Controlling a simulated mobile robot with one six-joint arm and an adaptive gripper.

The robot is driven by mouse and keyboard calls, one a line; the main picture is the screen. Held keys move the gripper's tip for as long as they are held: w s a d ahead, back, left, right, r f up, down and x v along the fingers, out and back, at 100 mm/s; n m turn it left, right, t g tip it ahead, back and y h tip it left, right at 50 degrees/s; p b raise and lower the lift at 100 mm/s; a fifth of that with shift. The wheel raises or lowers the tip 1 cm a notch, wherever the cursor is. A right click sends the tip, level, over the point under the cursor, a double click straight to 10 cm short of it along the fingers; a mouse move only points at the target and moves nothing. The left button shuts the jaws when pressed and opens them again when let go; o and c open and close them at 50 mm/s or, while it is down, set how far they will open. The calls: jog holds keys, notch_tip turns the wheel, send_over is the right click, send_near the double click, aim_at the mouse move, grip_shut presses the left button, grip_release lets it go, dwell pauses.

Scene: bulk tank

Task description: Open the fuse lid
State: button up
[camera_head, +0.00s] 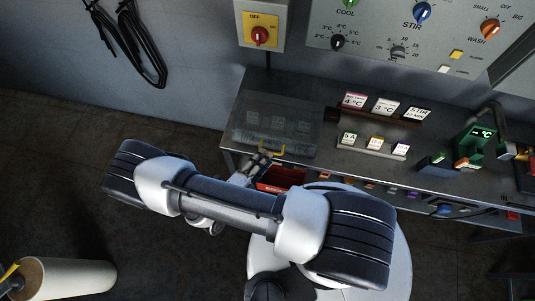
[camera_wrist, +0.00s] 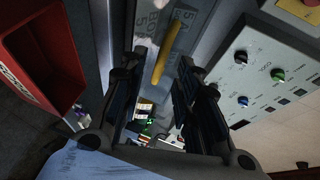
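The fuse lid (camera_head: 300,106) is a clear cover lying shut over pale fuse blocks at the left end of the bench. Its yellow handle (camera_head: 270,151) is at the front edge. My gripper (camera_head: 259,163) is at that front edge, close to the handle and partly hidden by my arm. In the wrist view, the yellow handle (camera_wrist: 163,58) stands upright between the two dark fingers of my gripper (camera_wrist: 158,70). The fingers are apart, with a gap on each side of the handle. The clear lid (camera_wrist: 196,35) lies beyond it.
A red bin (camera_head: 281,178) hangs below the bench front; it is large at left in the wrist view (camera_wrist: 42,62). Labelled blocks (camera_head: 374,143) stand on the bench to the right. A switch box (camera_head: 262,25) and control panel (camera_head: 420,35) are on the wall behind.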

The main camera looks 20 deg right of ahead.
jog(key=shift+x, duration=1.6)
grip_shut()
